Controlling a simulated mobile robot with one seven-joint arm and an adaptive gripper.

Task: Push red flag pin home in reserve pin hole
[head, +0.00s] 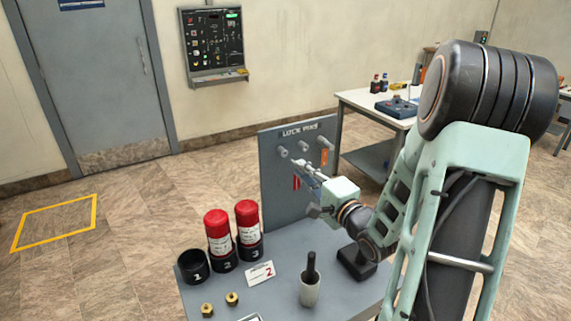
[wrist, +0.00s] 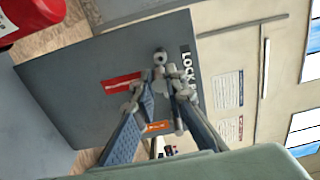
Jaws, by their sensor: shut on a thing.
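The grey lock pins board (head: 278,203) stands upright at the back of the bench. Knob-like sockets (head: 283,152) stick out in a row below its lettering. My gripper (head: 299,164) is at the board near the middle socket, shut on the red flag pin. Its red flag (head: 296,183) hangs below the fingertips, and it also shows in the wrist view (wrist: 121,82) beside my gripper (wrist: 160,90). The fingers hide the pin's shaft and the middle socket, so I cannot tell how deep the pin sits. An orange flag (head: 324,157) hangs at the right socket.
On the bench, two red-topped cylinders (head: 218,224) stand in black cups beside an empty cup (head: 195,266). Brass fittings (head: 232,299), a white card (head: 260,273) and a pale holder (head: 310,291) with a black handle are in front.

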